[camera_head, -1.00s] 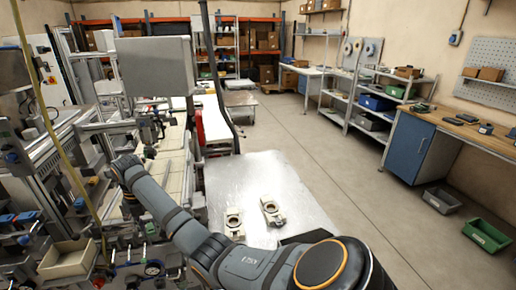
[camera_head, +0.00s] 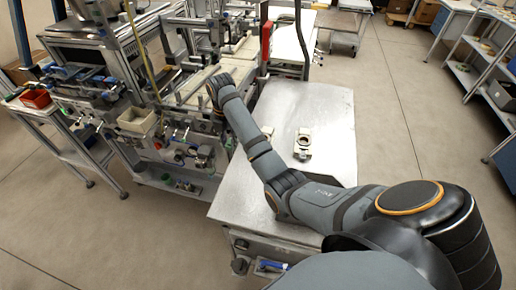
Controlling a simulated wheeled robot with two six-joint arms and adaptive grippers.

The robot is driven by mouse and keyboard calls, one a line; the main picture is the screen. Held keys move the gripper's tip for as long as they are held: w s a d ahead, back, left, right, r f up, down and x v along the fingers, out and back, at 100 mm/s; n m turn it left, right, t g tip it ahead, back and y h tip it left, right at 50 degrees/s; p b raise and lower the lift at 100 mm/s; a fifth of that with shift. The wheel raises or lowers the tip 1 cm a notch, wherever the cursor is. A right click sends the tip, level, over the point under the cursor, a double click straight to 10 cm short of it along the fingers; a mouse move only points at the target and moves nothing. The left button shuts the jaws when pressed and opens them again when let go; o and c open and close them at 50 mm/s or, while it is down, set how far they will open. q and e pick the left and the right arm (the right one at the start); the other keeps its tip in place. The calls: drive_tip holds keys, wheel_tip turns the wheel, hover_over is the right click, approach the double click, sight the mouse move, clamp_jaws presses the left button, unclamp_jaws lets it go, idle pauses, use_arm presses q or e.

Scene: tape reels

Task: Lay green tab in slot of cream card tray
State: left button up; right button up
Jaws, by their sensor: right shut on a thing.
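My right arm comes in from the lower right and reaches across the metal table to the bench machine. My right gripper (camera_head: 212,88) is at its far end, small and mostly hidden by the wrist, over the front edge of the machine's cream bed. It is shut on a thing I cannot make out. I see no green tab. A cream open-topped bin (camera_head: 137,121) is on the machine's front, left of the gripper and apart from it; I cannot tell whether it is the cream card tray. My left gripper is out of view.
A cream fixture with a round ring (camera_head: 303,142) lies on the metal table (camera_head: 335,110). A second cream piece (camera_head: 267,131) is partly behind my forearm. A red bin (camera_head: 36,98) stands at far left. The floor right of the table is clear.

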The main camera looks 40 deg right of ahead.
drive_tip(key=d+f+b, duration=0.1)
drive_tip(key=d+f, duration=0.3)
drive_tip(key=w+d+f+b, duration=0.1)
drive_tip(key=d+f, duration=0.3)
drive_tip(key=w+d+f+b, duration=0.1)
drive_tip(key=d+f, duration=0.3)
drive_tip(key=d, duration=0.1)
drive_tip(key=shift+w+f+b, duration=0.1)
drive_tip(key=shift+w+b, duration=0.1)
drive_tip(key=shift+b, duration=0.1)
drive_tip(key=shift+d+f, duration=0.1)
drive_tip(key=shift+f, duration=0.2)
drive_tip(key=shift+f, duration=0.6)
drive_tip(key=o, duration=0.7)
drive_tip(key=shift+r, duration=0.1)
wheel_tip(320, 180, up, 13)
drive_tip(key=shift+r+b, duration=0.1)
drive_tip(key=shift+b, duration=0.85)
